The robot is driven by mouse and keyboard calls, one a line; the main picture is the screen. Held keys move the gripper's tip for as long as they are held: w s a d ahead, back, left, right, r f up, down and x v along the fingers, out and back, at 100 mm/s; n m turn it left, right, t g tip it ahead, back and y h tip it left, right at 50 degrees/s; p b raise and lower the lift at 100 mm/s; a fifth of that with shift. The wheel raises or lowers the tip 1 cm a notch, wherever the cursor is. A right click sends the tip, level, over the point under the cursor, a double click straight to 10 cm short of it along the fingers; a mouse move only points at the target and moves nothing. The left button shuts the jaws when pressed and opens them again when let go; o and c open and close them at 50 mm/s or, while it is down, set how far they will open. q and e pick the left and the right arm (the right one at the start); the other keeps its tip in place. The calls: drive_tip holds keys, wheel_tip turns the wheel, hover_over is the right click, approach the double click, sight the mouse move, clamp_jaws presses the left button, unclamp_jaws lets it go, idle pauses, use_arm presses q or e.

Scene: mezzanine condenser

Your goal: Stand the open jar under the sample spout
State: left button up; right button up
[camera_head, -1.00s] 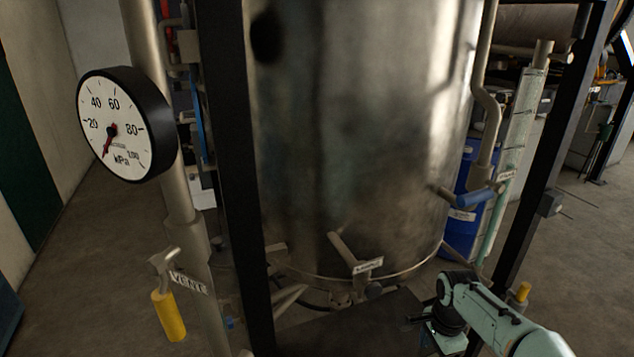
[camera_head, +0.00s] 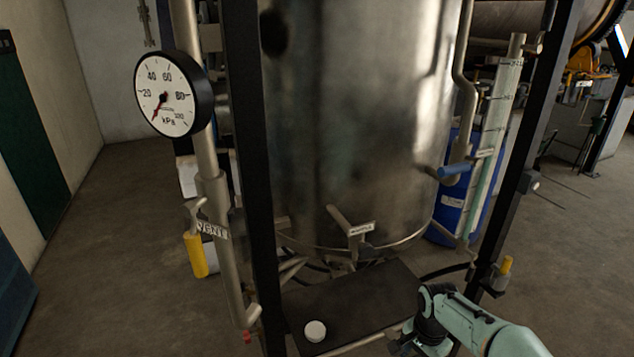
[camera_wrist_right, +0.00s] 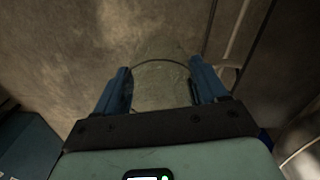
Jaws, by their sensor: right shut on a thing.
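My right gripper (camera_wrist_right: 160,88) is shut on a clear glass jar (camera_wrist_right: 160,75). In the right wrist view the jar sits between the two blue fingers, with a curved rim line showing; I cannot tell how it is tilted. In the head view my right arm comes in at the lower right, over the right end of a dark shelf (camera_head: 350,295); its fingers and the jar are not clear there. A small labelled tap (camera_head: 350,228), probably the sample spout, is low on the tank front, above the shelf. A white round lid (camera_head: 315,331) lies on the shelf's front left. My left gripper is out of view.
A large steel tank (camera_head: 365,120) stands behind the shelf. Dark posts (camera_head: 262,200) and (camera_head: 520,190) flank it. A pressure gauge (camera_head: 168,95) and a vent valve with a yellow handle (camera_head: 196,255) are at left. A blue-handled valve (camera_head: 454,170) is at right. The shelf's middle is clear.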

drive_tip(key=s+a+f+n, duration=0.2)
drive_tip(key=a+f+n, duration=0.3)
drive_tip(key=f+n, duration=0.4)
drive_tip(key=shift+s+a+f+n, duration=0.15)
drive_tip(key=shift+a+n, duration=0.2)
drive_tip(key=shift+n, duration=0.65)
